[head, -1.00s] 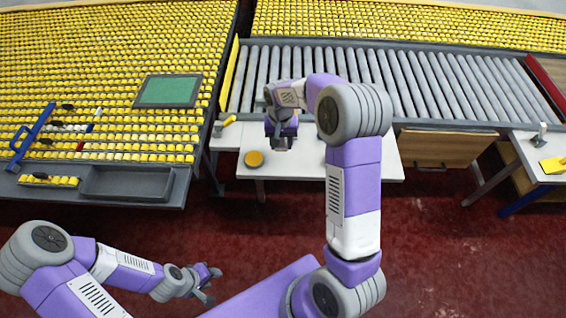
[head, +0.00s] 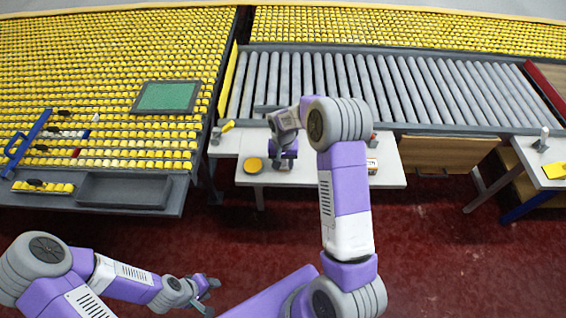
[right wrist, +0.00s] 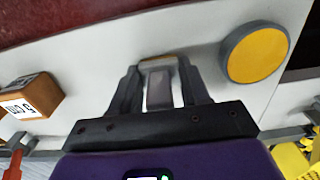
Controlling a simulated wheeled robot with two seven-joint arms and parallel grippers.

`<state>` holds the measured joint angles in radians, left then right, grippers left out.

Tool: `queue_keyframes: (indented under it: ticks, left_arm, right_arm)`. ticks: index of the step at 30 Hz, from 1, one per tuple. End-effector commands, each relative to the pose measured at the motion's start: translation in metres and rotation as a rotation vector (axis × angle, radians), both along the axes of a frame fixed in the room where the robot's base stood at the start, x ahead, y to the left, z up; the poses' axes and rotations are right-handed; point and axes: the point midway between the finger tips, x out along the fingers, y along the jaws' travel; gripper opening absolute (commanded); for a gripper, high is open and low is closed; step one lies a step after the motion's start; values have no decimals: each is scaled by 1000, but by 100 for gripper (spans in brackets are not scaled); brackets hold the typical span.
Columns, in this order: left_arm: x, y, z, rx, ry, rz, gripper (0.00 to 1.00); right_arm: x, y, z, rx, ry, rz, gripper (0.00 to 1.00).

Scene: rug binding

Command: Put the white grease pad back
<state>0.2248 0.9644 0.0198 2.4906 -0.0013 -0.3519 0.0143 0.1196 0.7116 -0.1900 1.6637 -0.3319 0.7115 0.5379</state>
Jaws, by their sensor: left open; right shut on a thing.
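My right gripper (head: 283,163) is over the white table (head: 325,177), to the right of a yellow disc (head: 252,165). In the right wrist view its fingers (right wrist: 159,75) are shut on a small pale grey piece (right wrist: 158,90) with a tan end. The piece may be the white grease pad, but its fingers hide much of it. In that view I cannot tell whether it touches the table. The yellow disc has a grey rim and also shows in the right wrist view (right wrist: 255,54). My left gripper (head: 208,287) is open and empty above the red floor.
A small orange-brown box with a white label (right wrist: 28,97) stands on the table, also in the head view (head: 372,166). A roller conveyor (head: 420,90) runs behind. At left, a bed of yellow rollers (head: 90,80) has a green panel (head: 166,97) and a grey tray (head: 122,190).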

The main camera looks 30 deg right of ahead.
Motion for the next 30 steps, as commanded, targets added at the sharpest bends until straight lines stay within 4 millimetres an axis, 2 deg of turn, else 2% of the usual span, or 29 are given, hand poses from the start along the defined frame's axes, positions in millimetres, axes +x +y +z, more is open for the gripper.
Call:
queue_keyframes:
  ticks: [5,6,11,22,26,30]
  left_arm:
    - [0,0,-3,0,0,0,43]
    - [0,0,-3,0,0,0,43]
    - [0,0,-2,0,0,0,43]
    - [0,0,2,0,0,0,43]
    - [0,0,5,0,0,0,43]
    - [0,0,10,0,0,0,43]
  right_arm:
    - [0,0,-4,0,0,1,10]
    - [0,0,-4,0,0,1,47]
    - [0,0,-3,0,0,1,71]
    - [0,0,3,0,0,1,71]
    - [1,0,23,-1,-3,1,71]
    - [1,0,54,-1,-4,2,71]
